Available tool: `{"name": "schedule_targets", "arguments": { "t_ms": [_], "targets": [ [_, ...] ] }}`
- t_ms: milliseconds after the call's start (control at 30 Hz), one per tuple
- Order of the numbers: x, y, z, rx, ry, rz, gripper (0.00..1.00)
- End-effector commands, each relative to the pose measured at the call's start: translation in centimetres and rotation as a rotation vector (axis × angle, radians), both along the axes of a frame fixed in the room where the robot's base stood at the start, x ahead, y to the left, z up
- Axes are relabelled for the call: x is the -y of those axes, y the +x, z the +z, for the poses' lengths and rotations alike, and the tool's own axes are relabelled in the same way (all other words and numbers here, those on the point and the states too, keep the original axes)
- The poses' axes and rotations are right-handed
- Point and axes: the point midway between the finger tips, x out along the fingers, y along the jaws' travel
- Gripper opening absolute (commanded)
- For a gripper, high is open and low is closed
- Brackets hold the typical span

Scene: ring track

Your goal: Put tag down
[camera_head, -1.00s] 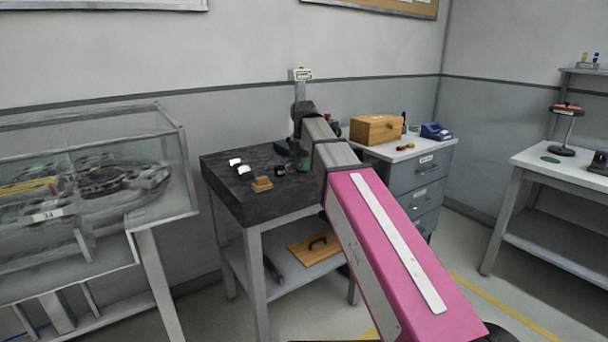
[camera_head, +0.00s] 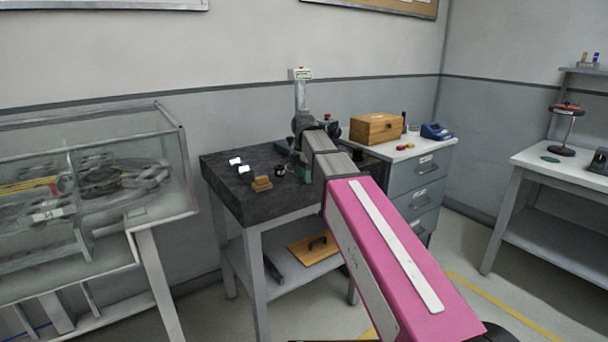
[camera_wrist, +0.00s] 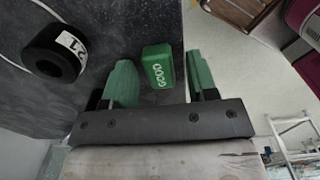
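In the wrist view, a small green tag (camera_wrist: 158,66) marked "GOOD" is on the dark slab near its edge. My gripper (camera_wrist: 160,82) has its two green fingers apart, one on each side of the tag, with a gap showing at each side. The tag shows near the fingertips; I cannot tell its exact height over the slab. In the head view, my arm hides most of the gripper, and the tag cannot be made out there.
A black ring with a white label (camera_wrist: 54,53) sits left of the fingers. The dark slab table (camera_head: 235,195) also bears a small wooden block (camera_head: 262,184) and white-faced items. A drawer cabinet (camera_head: 425,180) with a wooden box (camera_head: 377,128) stands to the right.

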Motion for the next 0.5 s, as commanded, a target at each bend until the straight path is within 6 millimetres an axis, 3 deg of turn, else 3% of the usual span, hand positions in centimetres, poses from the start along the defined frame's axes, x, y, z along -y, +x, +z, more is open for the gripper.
{"name": "schedule_targets", "arguments": {
  "t_ms": [300,500],
  "targets": [
    [0.0,0.0,0.2,0.000,0.000,0.000,0.52],
    [0.0,0.1,2.2,0.001,0.001,0.000,0.52]
  ]
}}
